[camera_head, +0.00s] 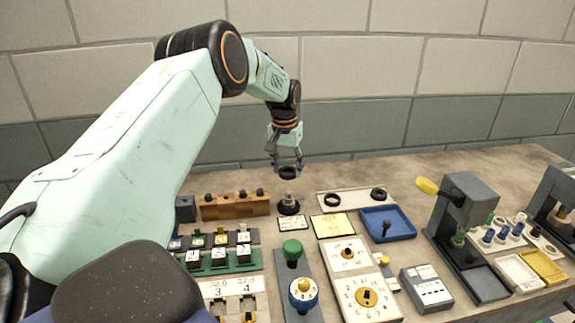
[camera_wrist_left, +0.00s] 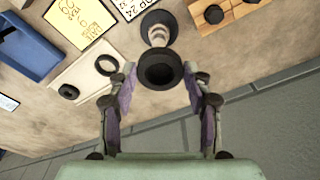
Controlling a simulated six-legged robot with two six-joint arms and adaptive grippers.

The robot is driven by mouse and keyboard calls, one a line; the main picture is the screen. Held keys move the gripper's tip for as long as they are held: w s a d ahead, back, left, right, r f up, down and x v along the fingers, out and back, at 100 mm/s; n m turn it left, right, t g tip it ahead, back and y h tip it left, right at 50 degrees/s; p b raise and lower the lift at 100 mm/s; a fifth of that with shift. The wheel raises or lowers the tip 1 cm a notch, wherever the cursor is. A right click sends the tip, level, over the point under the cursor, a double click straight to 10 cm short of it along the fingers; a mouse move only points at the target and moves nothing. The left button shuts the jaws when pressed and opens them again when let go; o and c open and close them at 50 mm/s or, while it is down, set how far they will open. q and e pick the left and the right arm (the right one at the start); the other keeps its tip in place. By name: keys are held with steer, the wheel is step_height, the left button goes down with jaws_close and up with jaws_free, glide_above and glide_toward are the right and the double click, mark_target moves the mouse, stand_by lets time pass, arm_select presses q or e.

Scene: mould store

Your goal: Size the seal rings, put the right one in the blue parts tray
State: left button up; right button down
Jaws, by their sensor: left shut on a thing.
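My left gripper (camera_head: 288,165) is shut on a black seal ring (camera_head: 288,173), held in the air above a stepped grey gauge post (camera_head: 288,199) with a dark round base. In the left wrist view the held ring (camera_wrist_left: 160,84) sits between the fingertips (camera_wrist_left: 160,78), with the gauge post (camera_wrist_left: 158,34) just beyond it. Two more black rings, a left one (camera_head: 326,200) and a right one (camera_head: 371,194), lie on a pale board (camera_head: 355,197). The blue parts tray (camera_head: 407,233) stands right of the gauge with a small dark knobbed piece in it. My right gripper is out of view.
A yellow card (camera_head: 333,227) and a white card (camera_head: 293,223) lie before the gauge. A wooden block with dark knobs (camera_head: 235,207) stands left. Dial panels (camera_head: 348,257) fill the front; a grey press (camera_head: 465,215) stands right.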

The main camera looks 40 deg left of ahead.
arm_select(q)
steer(key=shift+s+d+f, duration=0.1)
steer(key=shift+d+f, duration=0.05)
steer(key=shift+f, duration=0.15)
steer(key=shift+f+b, duration=0.25)
steer(key=shift+b, duration=0.3)
steer(key=f+b, duration=0.2)
steer(key=f, duration=0.1)
steer(key=shift+w+a, duration=0.2)
steer(key=shift+w, duration=0.2)
steer(key=shift+s+f, duration=0.1)
steer(key=shift+f, duration=0.1)
steer(key=shift+s+d+f, duration=0.1)
steer(key=shift+s+d, duration=0.1)
steer(key=shift+w+a+f, duration=0.2)
steer(key=shift+w+f, duration=0.05)
steer(key=shift+f, duration=0.05)
steer(key=shift+s+d+r, duration=0.15)
steer(key=shift+s+r, duration=0.05)
steer(key=shift+r, duration=0.05)
steer(key=shift+w+f, duration=0.1)
steer(key=shift+f, duration=0.1)
